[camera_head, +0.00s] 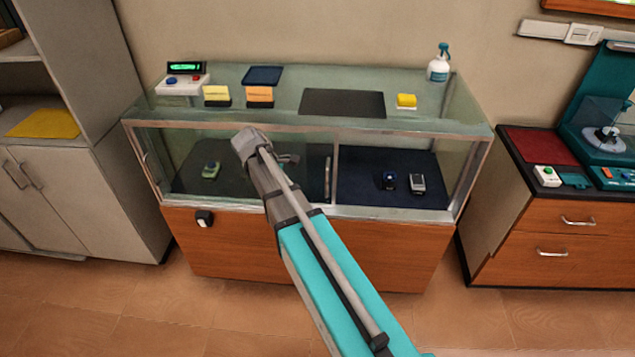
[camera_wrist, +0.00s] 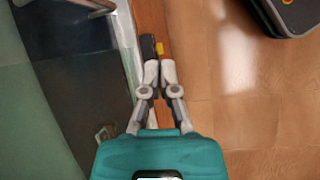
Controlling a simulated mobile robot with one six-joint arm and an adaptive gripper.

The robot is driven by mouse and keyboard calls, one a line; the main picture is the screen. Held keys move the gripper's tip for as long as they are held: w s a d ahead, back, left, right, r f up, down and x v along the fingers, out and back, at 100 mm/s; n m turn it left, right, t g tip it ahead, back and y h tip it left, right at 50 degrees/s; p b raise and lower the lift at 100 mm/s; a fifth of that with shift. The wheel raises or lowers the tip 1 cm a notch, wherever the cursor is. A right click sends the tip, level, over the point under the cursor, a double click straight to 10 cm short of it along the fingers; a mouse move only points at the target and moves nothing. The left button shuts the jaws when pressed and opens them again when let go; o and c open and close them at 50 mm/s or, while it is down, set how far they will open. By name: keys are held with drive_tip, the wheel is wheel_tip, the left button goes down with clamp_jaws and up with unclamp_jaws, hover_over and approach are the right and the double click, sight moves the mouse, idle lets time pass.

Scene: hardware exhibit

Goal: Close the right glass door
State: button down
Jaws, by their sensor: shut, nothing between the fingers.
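The glass display case (camera_head: 410,126) stands ahead, with a wood panel below its glass front. A vertical handle (camera_head: 327,178) shows just left of the middle post, and another handle (camera_head: 147,170) is at the far left edge. The right half looks uncovered, so the right glass door appears slid left, over the left half; the clear panes make this hard to confirm. My gripper (camera_wrist: 160,68) is shut and empty, its fingertips together near the case's front edge. In the head view my arm crosses the left half, and the fingertips cannot be made out clearly.
Inside the right half are a dark ring box (camera_head: 388,180) and a grey device (camera_head: 418,184); a green item (camera_head: 210,170) is in the left half. A drawer cabinet (camera_head: 545,237) is close on the right. The floor in front is clear.

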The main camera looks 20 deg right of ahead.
drive_tip(key=w+d+r+n+g+h+b, duration=0.1)
drive_tip(key=w+n+h, duration=0.1)
drive_tip(key=w+n, duration=0.2)
drive_tip(key=w, duration=0.3)
drive_tip(key=shift+w+r+n+h, duration=0.2)
drive_tip(key=shift+n+h, duration=0.1)
drive_tip(key=shift+h, duration=0.1)
drive_tip(key=shift+d, duration=0.15)
drive_tip(key=d+r+b+x, duration=0.1)
drive_tip(key=r+b+x, duration=0.1)
drive_tip(key=b+x, duration=0.5)
drive_tip(key=shift+s+r+x, duration=0.2)
drive_tip(key=shift+r+x, duration=0.05)
drive_tip(key=shift+x, duration=3.05)
drive_tip(key=shift+d, duration=0.15)
